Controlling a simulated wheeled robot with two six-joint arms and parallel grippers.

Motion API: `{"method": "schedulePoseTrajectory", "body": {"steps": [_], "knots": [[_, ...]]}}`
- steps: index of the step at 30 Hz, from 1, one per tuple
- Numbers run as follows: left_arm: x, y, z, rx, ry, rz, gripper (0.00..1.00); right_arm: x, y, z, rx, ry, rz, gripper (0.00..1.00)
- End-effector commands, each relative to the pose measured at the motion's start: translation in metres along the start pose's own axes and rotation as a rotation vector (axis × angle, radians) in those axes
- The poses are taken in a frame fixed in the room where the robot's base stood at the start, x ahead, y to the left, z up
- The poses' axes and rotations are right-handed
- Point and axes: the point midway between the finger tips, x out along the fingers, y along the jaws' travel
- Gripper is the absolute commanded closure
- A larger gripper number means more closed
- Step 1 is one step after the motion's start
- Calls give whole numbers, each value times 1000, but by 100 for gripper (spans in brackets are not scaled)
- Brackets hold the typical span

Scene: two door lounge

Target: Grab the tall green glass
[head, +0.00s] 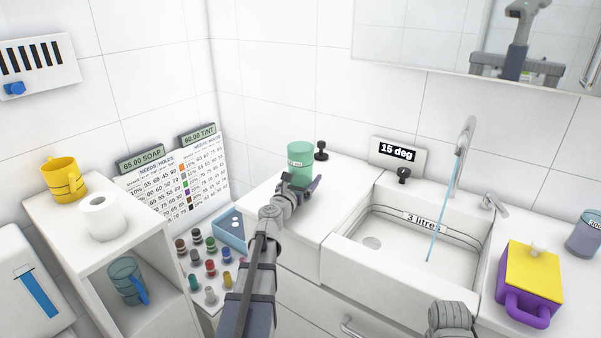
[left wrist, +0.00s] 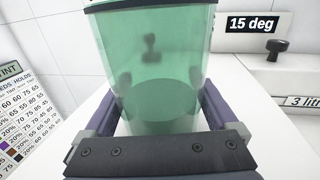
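My left gripper (head: 300,184) is at the near side of the glass. In the left wrist view its two fingers (left wrist: 160,100) are spread wide, one on each side of the glass; I cannot tell whether they touch it. My right gripper is not in view; only a grey part of my right arm shows at the bottom.
A black stopper (head: 321,151) stands just behind the glass. The sink (head: 385,235) with running tap is to the right, then a purple and yellow box-shaped pot (head: 530,285). Left are a white shelf (head: 150,215) with a yellow mug (head: 63,180) and several small bottles (head: 210,267).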

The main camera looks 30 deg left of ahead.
Motion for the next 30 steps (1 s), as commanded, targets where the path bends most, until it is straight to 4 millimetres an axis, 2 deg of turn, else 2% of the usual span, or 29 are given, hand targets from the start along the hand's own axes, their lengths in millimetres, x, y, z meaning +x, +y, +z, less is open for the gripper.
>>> {"method": "schedulePoseTrajectory", "body": {"steps": [2, 20, 30], "knots": [[0, 0, 0, 0, 0, 0, 21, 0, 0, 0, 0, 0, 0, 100], [0, 0, 0, 0, 0, 0, 89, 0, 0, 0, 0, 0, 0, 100], [0, 0, 3, 0, 0, 0, 90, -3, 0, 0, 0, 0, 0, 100]]}}
